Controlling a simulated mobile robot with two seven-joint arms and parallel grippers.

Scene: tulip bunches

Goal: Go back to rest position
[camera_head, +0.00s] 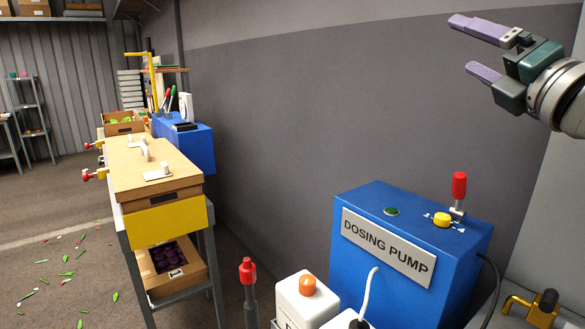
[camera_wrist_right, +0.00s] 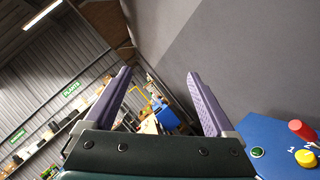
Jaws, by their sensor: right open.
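My right gripper (camera_head: 475,52) is raised at the upper right of the head view, in front of the grey wall. Its two purple fingers are spread apart with nothing between them. The right wrist view also shows the open fingers (camera_wrist_right: 160,95) with only the distant room behind them. My left gripper does not show in either view.
Below my right gripper stands a blue dosing pump (camera_head: 408,300) with a red-topped lever (camera_head: 459,188) and a yellow knob (camera_head: 442,219). White containers (camera_head: 305,302) stand beside it. A workbench (camera_head: 165,219) is at left. Leaves litter the floor.

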